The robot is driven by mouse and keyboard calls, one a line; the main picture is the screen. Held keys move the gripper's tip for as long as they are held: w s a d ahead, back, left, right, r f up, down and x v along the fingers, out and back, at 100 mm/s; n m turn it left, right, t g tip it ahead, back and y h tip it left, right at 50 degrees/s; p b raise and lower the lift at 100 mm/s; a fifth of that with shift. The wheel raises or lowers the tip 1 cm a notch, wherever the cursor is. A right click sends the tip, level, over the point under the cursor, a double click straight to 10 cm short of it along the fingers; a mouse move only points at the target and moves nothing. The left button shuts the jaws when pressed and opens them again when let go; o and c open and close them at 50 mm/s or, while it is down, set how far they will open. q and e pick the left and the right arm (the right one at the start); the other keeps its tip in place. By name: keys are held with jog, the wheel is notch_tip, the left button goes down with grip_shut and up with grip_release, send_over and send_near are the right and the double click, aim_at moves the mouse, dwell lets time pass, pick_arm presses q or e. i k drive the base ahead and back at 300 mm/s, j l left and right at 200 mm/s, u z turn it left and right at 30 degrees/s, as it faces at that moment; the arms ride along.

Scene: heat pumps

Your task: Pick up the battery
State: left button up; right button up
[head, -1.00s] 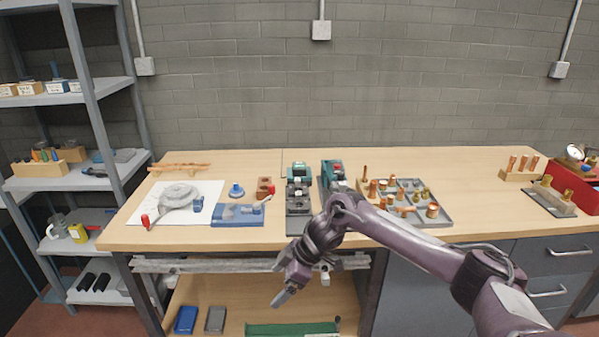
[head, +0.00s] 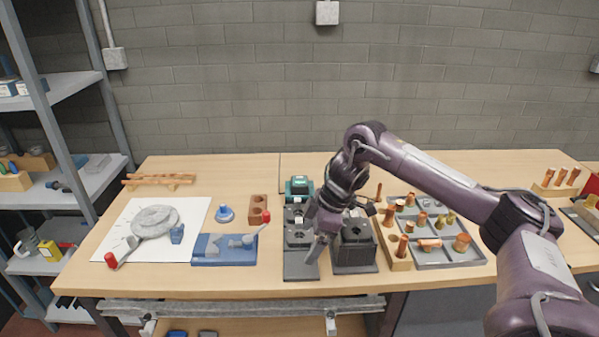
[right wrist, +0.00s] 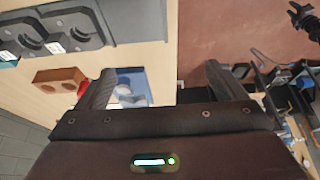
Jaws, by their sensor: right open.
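My right gripper (head: 316,246) hangs over the front of two dark charger-like units in the head view. Its two fingers stand apart with nothing between them in the right wrist view (right wrist: 163,88). The left unit (head: 300,262) has a teal block (head: 299,186) behind it, which may be the battery. The right unit (head: 354,252) is partly hidden by my arm. The units also show at the upper left of the right wrist view (right wrist: 75,28), with a bit of teal at the left edge. I cannot tell for sure which part is the battery. My left gripper is out of view.
A blue fixture (head: 222,250), a brown holder (head: 258,212) and a white sheet (head: 122,222) lie to the left. A grey tray (head: 470,262) of copper-coloured parts is to the right.

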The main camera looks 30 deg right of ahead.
aim_at(300, 183)
jog(key=i+l, duration=0.95)
